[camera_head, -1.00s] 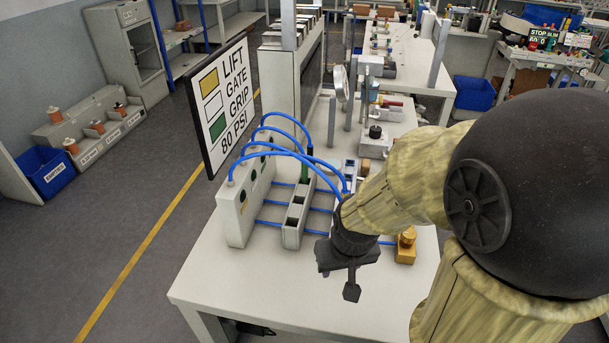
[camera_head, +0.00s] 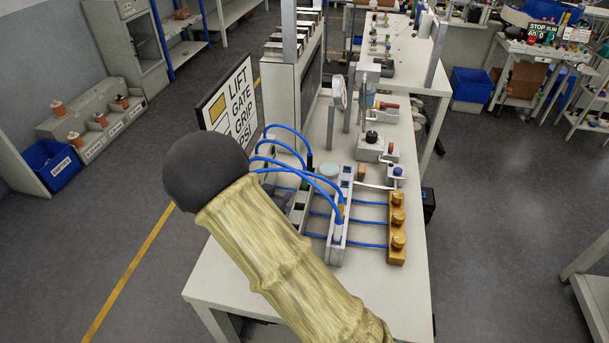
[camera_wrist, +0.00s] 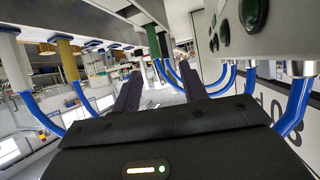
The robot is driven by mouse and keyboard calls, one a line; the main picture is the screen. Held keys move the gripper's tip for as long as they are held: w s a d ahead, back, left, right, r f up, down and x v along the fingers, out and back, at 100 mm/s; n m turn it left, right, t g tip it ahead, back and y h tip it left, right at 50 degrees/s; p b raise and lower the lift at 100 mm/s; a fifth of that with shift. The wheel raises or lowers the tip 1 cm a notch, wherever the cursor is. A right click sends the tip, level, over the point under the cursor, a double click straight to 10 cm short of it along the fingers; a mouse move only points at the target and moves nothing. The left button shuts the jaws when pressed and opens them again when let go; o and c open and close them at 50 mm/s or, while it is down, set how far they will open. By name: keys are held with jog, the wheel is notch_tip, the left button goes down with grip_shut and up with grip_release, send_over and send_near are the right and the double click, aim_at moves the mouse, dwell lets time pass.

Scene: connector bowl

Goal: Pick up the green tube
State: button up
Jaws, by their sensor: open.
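The green tube (camera_wrist: 153,43) shows in the wrist view, upright with a blue hose at its lower end. It stands just beyond my gripper (camera_wrist: 159,73), near the line between the two dark fingers. The fingers are apart, and I see nothing held between them. In the head view my arm covers my gripper and part of the grey block on the left, and the green tube is hard to make out there. A yellow tube (camera_wrist: 67,60) and a white tube (camera_wrist: 15,62) stand to the left in the wrist view.
Blue hoses (camera_head: 290,133) arch over the connector blocks. A pale slotted block (camera_head: 338,225) and a brass block (camera_head: 397,228) stand to the right on the white table (camera_head: 375,300). A sign (camera_head: 232,103) stands behind. The table's front right is clear.

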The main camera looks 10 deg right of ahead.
jog(key=shift+s+a+r+m+h, duration=0.15)
jog(key=shift+r+m+h, duration=0.15)
jog(key=shift+h, duration=0.4)
jog(key=p, duration=0.4)
send_near(304, 177)
jog(key=x, duration=0.5)
jog(key=shift+w+a, duration=0.2)
jog(key=shift+w, duration=0.3)
jog(key=shift+w+d+f, duration=0.2)
jog(key=shift+f, duration=0.1)
jog(key=p+x, duration=0.1)
jog(key=x, duration=0.1)
jog(key=p+x, duration=0.2)
jog(key=shift+s+d, duration=0.25)
jog(key=shift+s, duration=0.05)
jog(key=shift+w+d+f, duration=0.3)
jog(key=shift+w+f, duration=0.1)
jog(key=shift+w, duration=0.1)
